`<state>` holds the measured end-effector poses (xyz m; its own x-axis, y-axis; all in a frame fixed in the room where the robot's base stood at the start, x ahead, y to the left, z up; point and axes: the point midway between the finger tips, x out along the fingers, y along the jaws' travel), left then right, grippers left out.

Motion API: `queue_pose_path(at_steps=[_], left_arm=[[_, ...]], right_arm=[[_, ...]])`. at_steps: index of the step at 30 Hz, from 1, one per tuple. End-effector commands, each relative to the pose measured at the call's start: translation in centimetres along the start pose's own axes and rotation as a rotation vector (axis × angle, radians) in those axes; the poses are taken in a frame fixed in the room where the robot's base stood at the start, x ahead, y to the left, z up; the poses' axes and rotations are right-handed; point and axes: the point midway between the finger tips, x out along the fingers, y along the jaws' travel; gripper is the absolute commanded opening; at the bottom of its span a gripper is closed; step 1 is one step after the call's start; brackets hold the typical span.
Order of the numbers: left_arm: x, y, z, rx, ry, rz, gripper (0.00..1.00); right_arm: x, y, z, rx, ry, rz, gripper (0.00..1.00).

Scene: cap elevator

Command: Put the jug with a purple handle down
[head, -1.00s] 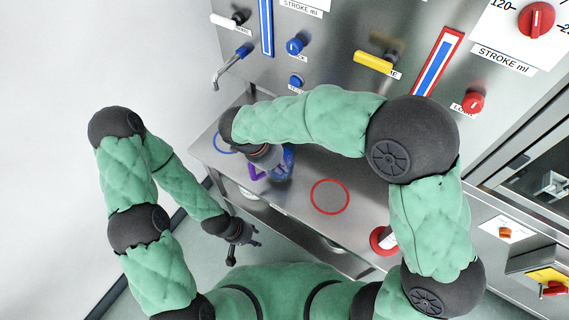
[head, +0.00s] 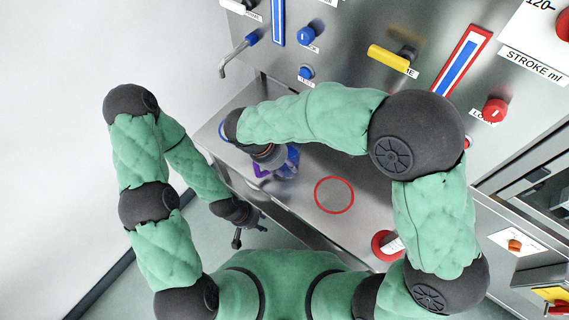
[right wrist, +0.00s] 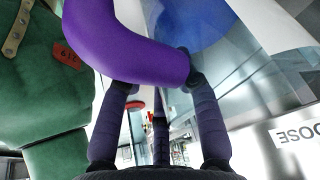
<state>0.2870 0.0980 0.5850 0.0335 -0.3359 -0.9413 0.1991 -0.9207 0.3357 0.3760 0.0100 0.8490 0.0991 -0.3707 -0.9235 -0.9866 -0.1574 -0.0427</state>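The jug (head: 286,164) has a clear body with blue in it and a purple handle (head: 262,170). It is over the metal bench, between the blue ring and the red ring, partly hidden by my right arm. I cannot tell whether its base touches the bench. My right gripper (head: 268,155) is at the handle. In the right wrist view the purple handle (right wrist: 135,50) crosses between the fingers, which close around it, with the blue jug body (right wrist: 190,22) behind. My left gripper (head: 250,231) is open and empty, low in front of the bench.
The red ring (head: 334,211) on the bench is empty. The blue ring (head: 222,132) lies at the left end, partly hidden by my right arm. A spout (head: 238,55) and blue knobs (head: 306,37) stick out of the panel behind. A red round item (head: 381,246) sits at the bench's right.

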Motion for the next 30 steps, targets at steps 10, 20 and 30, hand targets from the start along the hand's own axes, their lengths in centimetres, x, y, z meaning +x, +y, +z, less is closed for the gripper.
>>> queue_pose_path(at_steps=[10, 20, 30], left_arm=[[-1.1, 0.4, 0.0, 0.0, 0.0, 0.0, 0.4], [-3.4, 1.2, 0.1, 0.0, 0.0, 0.0, 0.4], [-4.3, 1.5, 0.2, 0.0, 0.0, 0.0, 0.4]], right_arm=[[-2.1, -0.1, -0.2, 0.0, -0.001, -0.003, 0.32], [-8.8, -0.1, -0.2, 0.0, -0.001, -0.003, 0.32], [-12.1, 0.0, -0.1, 0.0, 0.0, -0.001, 0.32]])
